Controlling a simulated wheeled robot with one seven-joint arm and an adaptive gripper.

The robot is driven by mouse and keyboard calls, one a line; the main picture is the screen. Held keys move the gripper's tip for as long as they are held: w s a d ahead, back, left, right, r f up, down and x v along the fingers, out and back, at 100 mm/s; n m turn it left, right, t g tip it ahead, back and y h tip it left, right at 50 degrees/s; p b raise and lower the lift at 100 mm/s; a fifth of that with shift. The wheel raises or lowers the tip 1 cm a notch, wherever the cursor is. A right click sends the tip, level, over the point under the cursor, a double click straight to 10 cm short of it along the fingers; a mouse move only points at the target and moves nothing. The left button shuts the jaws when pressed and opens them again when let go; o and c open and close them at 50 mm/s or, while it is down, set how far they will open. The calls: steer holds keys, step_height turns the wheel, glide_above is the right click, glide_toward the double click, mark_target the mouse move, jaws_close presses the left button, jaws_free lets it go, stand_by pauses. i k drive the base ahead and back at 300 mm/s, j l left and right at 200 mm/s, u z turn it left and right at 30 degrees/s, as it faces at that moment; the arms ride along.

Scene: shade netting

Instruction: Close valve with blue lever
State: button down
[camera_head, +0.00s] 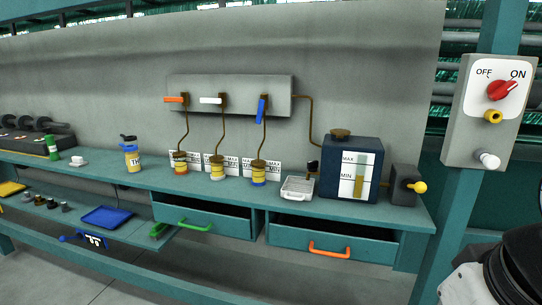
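The blue lever (262,109) is on the rightmost of three valves on a grey wall panel (245,86). It points down, slightly tilted, along its brown pipe. The orange lever (174,99) and the white lever (210,100) on the other two valves lie about level and point left. Below the blue lever, its pipe runs down to a yellow and blue container (258,172) on the shelf. My gripper is not in view; only a black and white part of my arm shows at the lower right.
A teal shelf (120,180) runs below the panel, with a dark blue tank (347,168) and a white tray (297,188). Two open drawers with a green handle (195,225) and an orange handle (328,249) jut out. A switch box (480,130) is on a post at right.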

mark_target(260, 112)
steer(key=i+j, duration=0.4)
steer(key=i, duration=0.2)
steer(key=i+j, duration=0.4)
steer(key=i, duration=0.2)
steer(key=j+u, duration=0.05)
